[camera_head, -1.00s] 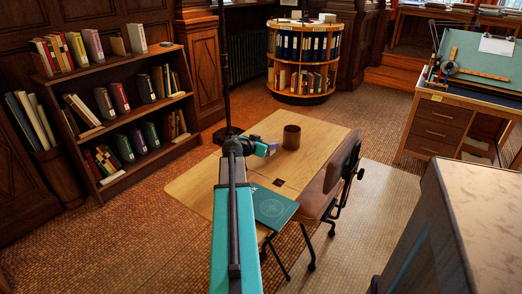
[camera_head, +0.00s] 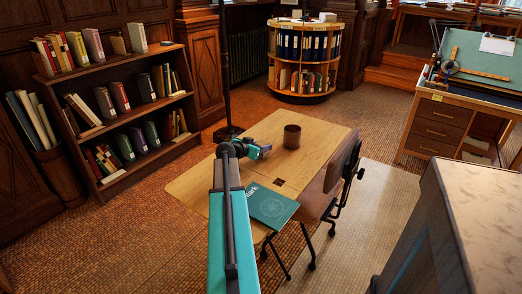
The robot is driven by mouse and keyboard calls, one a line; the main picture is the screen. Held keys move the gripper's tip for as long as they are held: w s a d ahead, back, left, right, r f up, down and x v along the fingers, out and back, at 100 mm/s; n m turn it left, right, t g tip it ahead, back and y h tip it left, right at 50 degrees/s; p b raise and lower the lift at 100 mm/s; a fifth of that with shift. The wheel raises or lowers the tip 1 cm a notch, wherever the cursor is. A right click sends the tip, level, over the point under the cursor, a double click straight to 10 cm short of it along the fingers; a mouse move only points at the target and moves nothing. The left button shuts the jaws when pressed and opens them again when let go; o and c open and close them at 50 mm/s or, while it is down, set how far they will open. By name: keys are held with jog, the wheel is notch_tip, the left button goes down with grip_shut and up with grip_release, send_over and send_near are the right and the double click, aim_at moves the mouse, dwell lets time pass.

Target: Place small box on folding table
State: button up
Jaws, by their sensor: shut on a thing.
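The folding table (camera_head: 316,150) is a light wooden table in the middle of the head view. My arm reaches up from the bottom edge, and my gripper (camera_head: 264,149) is small at its far end, over the table's middle. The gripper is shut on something. My wrist hides most of the jaws, and the held small box cannot be made out clearly. I cannot tell the height of the gripper above the tabletop.
A brown cup (camera_head: 292,137) stands on the table, right of my gripper. A teal book (camera_head: 270,206) lies near its front edge. A chair (camera_head: 338,185) stands at the right side. A bookshelf (camera_head: 118,110) is at the left. Bare tabletop shows at the far right.

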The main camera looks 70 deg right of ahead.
jog(key=shift+f, duration=0.55)
jog(key=shift+f, duration=0.2)
jog(key=o, duration=1.1)
jog(key=shift+r, duration=0.25)
jog(key=shift+a, duration=0.35)
jog(key=v, duration=1)
jog(key=shift+w+a+r+b, duration=0.1)
jog(key=shift+w+a+b, duration=0.05)
jog(key=shift+a+b, duration=0.15)
jog(key=shift+w+a+r, duration=0.1)
jog(key=shift+a+r, duration=0.05)
jog(key=shift+a, duration=0.15)
jog(key=shift+r, duration=0.1)
